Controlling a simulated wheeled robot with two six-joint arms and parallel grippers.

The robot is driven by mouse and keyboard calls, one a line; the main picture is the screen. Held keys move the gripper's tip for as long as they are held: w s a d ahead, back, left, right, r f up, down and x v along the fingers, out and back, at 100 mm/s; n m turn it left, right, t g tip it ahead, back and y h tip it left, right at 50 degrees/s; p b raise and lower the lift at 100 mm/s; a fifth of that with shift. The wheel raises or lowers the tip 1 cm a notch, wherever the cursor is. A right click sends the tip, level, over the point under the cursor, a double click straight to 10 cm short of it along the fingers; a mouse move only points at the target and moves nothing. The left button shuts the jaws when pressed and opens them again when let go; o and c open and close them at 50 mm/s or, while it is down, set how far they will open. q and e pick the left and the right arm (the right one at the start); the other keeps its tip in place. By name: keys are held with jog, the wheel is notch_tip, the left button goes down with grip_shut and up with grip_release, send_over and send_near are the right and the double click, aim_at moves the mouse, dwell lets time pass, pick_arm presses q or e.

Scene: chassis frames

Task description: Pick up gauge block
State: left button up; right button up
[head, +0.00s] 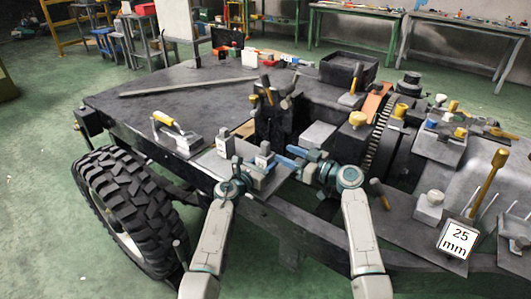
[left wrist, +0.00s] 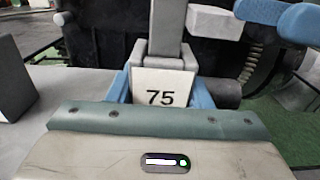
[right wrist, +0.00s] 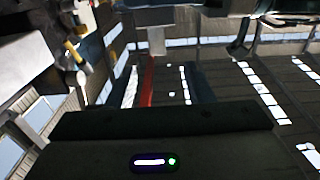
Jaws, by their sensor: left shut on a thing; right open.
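My left gripper (left wrist: 165,90) is shut on a grey gauge block (left wrist: 160,62) with a white face marked 75, held between its blue fingers. In the head view my left gripper (head: 236,168) is at the front edge of the dark bench, with an upright grey block (head: 225,146) by its tip. Another small grey block (head: 263,156) stands just to its right. My right gripper (head: 291,156) is open, its blue fingers pointing left toward that block and apart from it. The right wrist view looks up at the ceiling and shows no block in the jaws.
A yellow-handled tool (head: 178,133) lies left of my left gripper. A dark upright fixture (head: 272,118) stands behind both grippers. A toothed ring (head: 380,135) and a white 25 mm sign (head: 457,240) are at the right.

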aim_at(269, 145)
jog(key=x, duration=0.9)
jog(key=shift+w, duration=0.25)
jog(key=shift+c, duration=0.2)
grip_shut()
